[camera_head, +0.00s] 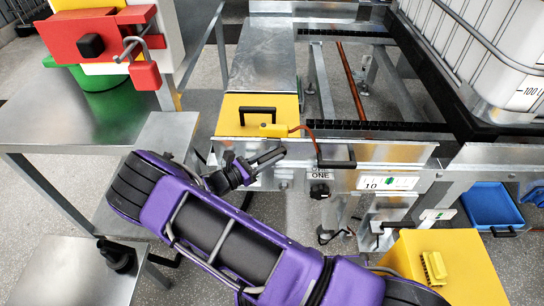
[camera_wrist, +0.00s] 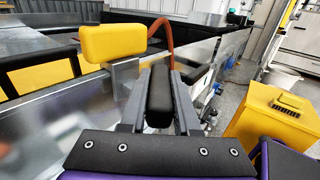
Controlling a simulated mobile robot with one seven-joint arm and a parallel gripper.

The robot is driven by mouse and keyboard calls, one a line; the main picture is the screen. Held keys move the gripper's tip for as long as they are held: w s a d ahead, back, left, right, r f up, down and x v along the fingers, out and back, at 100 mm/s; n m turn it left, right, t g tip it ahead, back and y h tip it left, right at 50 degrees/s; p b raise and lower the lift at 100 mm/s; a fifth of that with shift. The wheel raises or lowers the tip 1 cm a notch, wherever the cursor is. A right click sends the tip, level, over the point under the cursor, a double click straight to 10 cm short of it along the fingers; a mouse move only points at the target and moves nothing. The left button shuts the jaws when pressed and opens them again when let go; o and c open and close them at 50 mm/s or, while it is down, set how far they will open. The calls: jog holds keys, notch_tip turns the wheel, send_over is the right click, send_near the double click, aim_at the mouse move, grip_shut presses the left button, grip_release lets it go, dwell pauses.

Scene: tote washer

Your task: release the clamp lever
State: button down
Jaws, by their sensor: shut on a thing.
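My gripper (camera_head: 266,159) is at the front metal panel of the washer, just below the yellow block with the orange cable. In the wrist view its two grey fingers (camera_wrist: 158,92) are closed on the sides of a black bar-shaped grip (camera_wrist: 159,103). I take this grip to be the clamp lever's handle. It points along the fingers, and its far end and pivot are hidden. In the head view the grip is hard to tell apart from the dark fingers.
The yellow block (camera_head: 273,131) stands close to my fingers and also shows in the wrist view (camera_wrist: 115,42). The orange cable (camera_head: 312,139) runs beside it. A black knob (camera_head: 319,191) is to the right. A yellow box (camera_head: 450,262) stands lower right, a metal table (camera_head: 80,115) left.

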jog(key=shift+r, duration=0.1)
jog(key=c, duration=0.6)
grip_release()
jog(key=shift+c, duration=0.2)
jog(key=v, duration=1.7)
jog(key=shift+s+a, duration=0.15)
jog(key=shift+a, duration=0.05)
